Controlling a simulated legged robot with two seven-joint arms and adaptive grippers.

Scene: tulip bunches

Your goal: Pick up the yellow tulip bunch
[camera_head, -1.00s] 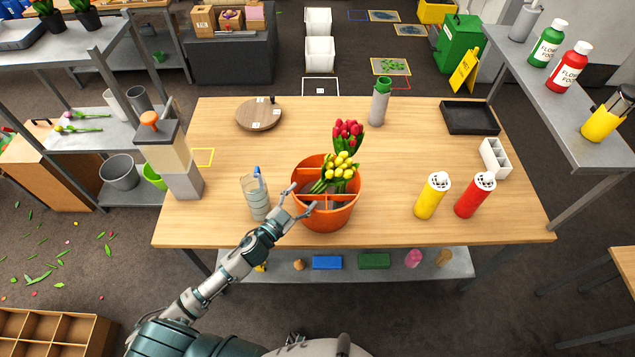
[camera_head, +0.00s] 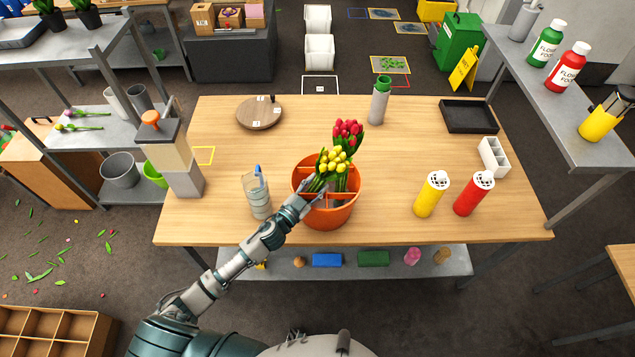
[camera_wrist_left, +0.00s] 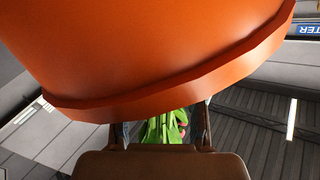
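The yellow tulip bunch (camera_head: 333,159) stands tilted in an orange divided bucket (camera_head: 325,217) on the table, its blossoms above the rim. A red tulip bunch (camera_head: 348,132) stands just behind it. My left gripper (camera_head: 316,190) is over the bucket's near left rim at the yellow bunch's stems. In the left wrist view, green stems (camera_wrist_left: 160,127) show between two fingers set apart, with gaps at the sides. The bucket's orange wall (camera_wrist_left: 150,50) fills the top of that view. The fingertips are partly hidden. My right gripper is not in view.
A clear ribbed container (camera_head: 258,197) stands close left of my left arm. A yellow shaker (camera_head: 431,195) and red shaker (camera_head: 473,195) stand right of the bucket. A round wooden board (camera_head: 259,113) and green-topped bottle (camera_head: 379,100) are farther back. The table between bucket and shakers is clear.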

